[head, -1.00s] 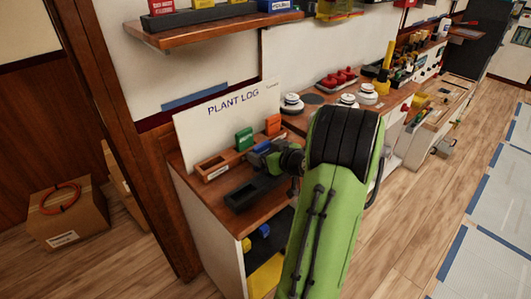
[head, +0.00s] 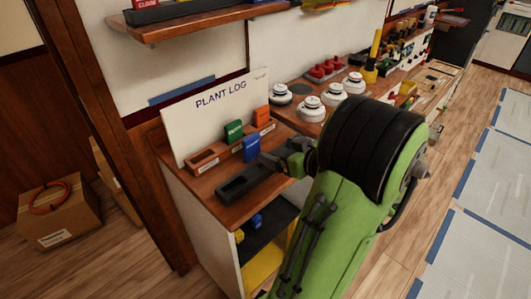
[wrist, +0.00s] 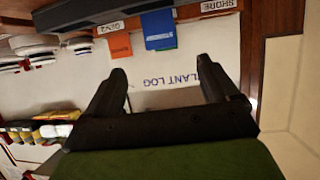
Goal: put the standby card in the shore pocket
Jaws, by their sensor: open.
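The blue standby card (head: 250,148) stands upright in front of the wooden card rack; its printed label (wrist: 160,42) shows in the wrist view. The shore pocket (head: 208,158) is the leftmost pocket in the head view and looks empty; its SHORE label (wrist: 217,7) is at the top right of the upside-down wrist view. My gripper (head: 275,160) is right of the blue card. In the wrist view my gripper (wrist: 162,70) has its fingers wide apart with nothing between them, and the card lies beyond the fingertips. The card's lower end is hidden in the head view.
A green card (head: 234,131) and an orange card (head: 262,117) stand in the rack, the orange one by a GEN 2 label (wrist: 108,27). A black tray (head: 238,187) lies in front. The PLANT LOG board (head: 205,118) stands behind. Round white devices (head: 311,108) are to the right.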

